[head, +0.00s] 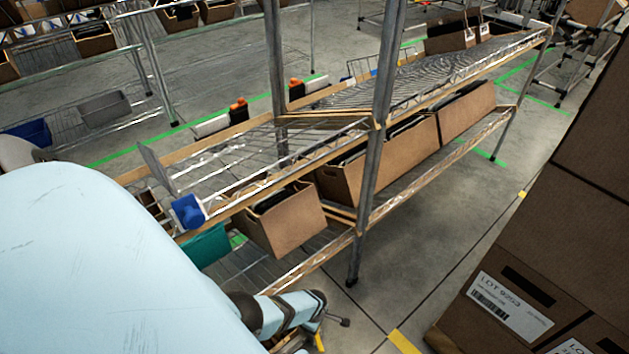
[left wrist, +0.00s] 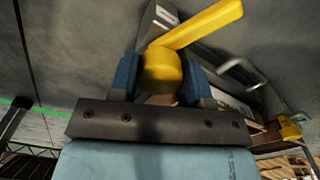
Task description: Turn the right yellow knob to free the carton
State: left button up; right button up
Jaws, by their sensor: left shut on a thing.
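In the left wrist view a yellow knob (left wrist: 205,24) has a round hub and a long lever that points up and to the right. My left gripper (left wrist: 161,75) is shut on the hub, with one blue finger on each side of it. A second yellow knob (left wrist: 290,131) shows at the right edge, apart from my gripper. In the head view a small yellow piece (head: 320,342) shows at the bottom beside my arm; I cannot tell which knob it is. Brown cartons (head: 283,222) sit tilted on the rack's lower level. Which carton the knob holds is unclear. My right gripper is not in view.
A metal rack (head: 372,150) with wire shelves crosses the middle of the head view. Stacked cartons (head: 590,190) with labels stand close on the right. A blue item (head: 188,211) is at the rack's near left end. Grey floor (head: 430,215) lies clear between rack and stack.

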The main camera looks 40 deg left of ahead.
pick_arm(q)
jog(key=n, duration=0.2)
jog(key=shift+s+n, duration=0.1)
jog(key=shift+n, duration=1.2)
jog(key=shift+a, duration=0.1)
jog(key=o, duration=1.3)
